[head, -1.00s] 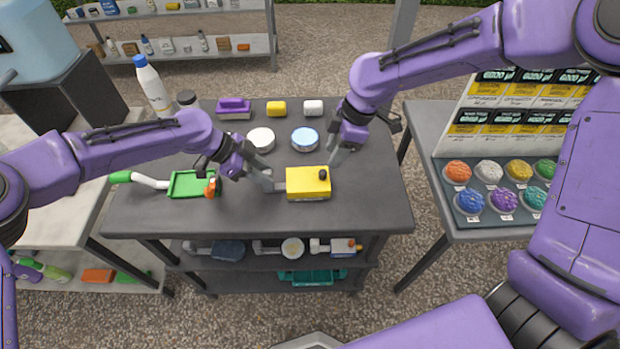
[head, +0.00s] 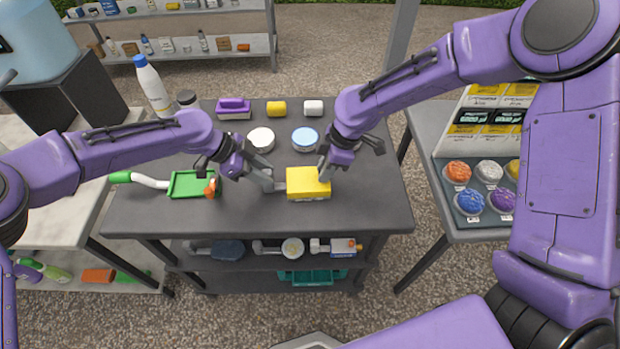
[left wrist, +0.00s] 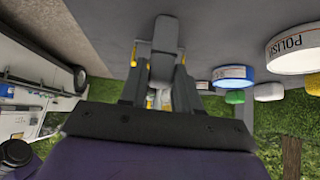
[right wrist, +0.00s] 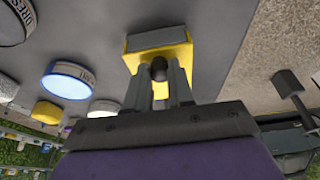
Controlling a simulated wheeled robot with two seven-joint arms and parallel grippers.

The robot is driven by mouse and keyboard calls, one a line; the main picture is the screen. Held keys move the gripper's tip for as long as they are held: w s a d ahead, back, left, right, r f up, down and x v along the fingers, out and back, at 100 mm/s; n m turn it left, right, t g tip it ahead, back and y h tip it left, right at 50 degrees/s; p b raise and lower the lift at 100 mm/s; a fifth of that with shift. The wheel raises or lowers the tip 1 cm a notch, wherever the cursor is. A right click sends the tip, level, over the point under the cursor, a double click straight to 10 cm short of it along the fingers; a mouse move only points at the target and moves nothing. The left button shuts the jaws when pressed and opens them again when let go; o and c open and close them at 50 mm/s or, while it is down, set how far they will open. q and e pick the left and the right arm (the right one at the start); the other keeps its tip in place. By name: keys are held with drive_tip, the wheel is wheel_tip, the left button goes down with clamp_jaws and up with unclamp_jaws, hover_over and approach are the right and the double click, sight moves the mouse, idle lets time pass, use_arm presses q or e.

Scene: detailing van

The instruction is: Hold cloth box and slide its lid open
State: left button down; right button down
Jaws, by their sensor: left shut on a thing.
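The yellow cloth box (head: 303,191) lies on the dark tabletop, with a grey handle (head: 279,187) on its left side. My left gripper (head: 270,186) is shut on that handle, and the left wrist view shows the grey handle (left wrist: 163,60) between its fingers. My right gripper (head: 323,176) is over the right part of the box. In the right wrist view its fingers stand open on both sides of a dark round knob (right wrist: 158,68) on the yellow box (right wrist: 137,62). The knob is hidden by the gripper in the head view.
A white tin (head: 261,138), a blue-topped tin (head: 305,138), a purple brush (head: 233,107) and small yellow and white items stand behind. The front of the tabletop (head: 265,222) is clear.

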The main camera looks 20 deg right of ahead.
drive_tip(key=shift+s+d, duration=0.3)
drive_tip(key=shift+d, duration=1)
drive_tip(key=shift+s+d, duration=0.35)
drive_tip(key=shift+d, duration=1)
drive_tip(key=shift+s+d, duration=0.3)
drive_tip(key=shift+d, duration=1)
drive_tip(key=shift+s+d, duration=0.1)
drive_tip(key=shift+d, duration=0.3)
drive_tip(key=c, duration=0.9)
unclamp_jaws()
drive_tip(key=shift+r, duration=0.1)
drive_tip(key=v, duration=1.1)
drive_tip(key=shift+d+r, duration=0.2)
drive_tip(key=shift+r, duration=0.2)
